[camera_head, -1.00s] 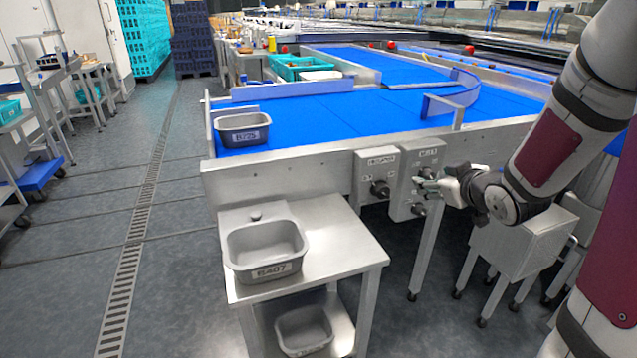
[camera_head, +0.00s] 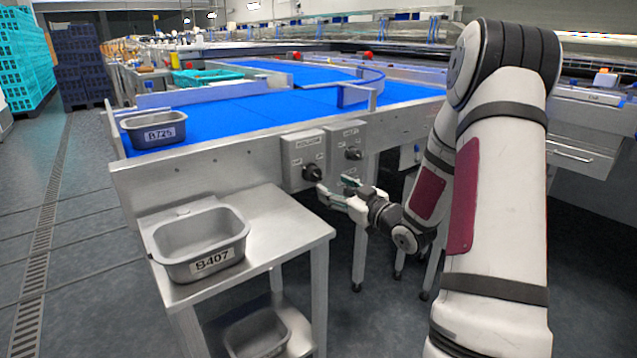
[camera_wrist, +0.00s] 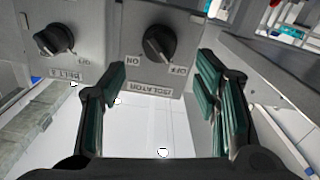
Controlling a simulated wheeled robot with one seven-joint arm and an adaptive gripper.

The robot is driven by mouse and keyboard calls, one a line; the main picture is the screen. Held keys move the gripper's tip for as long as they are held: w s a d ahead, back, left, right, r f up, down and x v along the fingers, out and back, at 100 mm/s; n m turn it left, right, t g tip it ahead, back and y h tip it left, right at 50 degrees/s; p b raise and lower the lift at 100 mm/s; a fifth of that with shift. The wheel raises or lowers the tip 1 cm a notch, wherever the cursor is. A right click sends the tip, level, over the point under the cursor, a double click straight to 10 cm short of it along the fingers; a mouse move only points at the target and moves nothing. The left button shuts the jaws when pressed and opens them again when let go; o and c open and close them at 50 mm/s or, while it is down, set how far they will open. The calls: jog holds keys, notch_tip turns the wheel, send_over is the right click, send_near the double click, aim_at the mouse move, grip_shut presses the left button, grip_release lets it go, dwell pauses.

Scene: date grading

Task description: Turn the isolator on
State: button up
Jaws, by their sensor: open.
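The isolator is a grey box (camera_head: 303,160) on the conveyor's side, with a black rotary knob (camera_head: 313,172). In the wrist view the isolator knob (camera_wrist: 160,44) shows upside down, above an ISOLATOR label, with ON at its left and OFF at its right. My gripper (camera_head: 335,186) is open and empty, just in front of and below the isolator box. In the wrist view its green-padded fingers (camera_wrist: 162,82) stand apart on either side, short of the knob.
A second box labelled BELT 1 (camera_head: 346,145) with its own knob (camera_wrist: 54,39) sits beside the isolator. A steel stand (camera_head: 285,225) with a grey tub B407 (camera_head: 165,262) is at front left. Tub B725 (camera_head: 135,127) sits on the blue conveyor (camera_head: 225,115).

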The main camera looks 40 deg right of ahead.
aim_at(318, 177)
jog(key=w+b, duration=0.1)
jog(key=w, duration=0.6)
jog(key=shift+w+a, duration=0.1)
jog(key=shift+w, duration=0.1)
jog(key=c, duration=1.1)
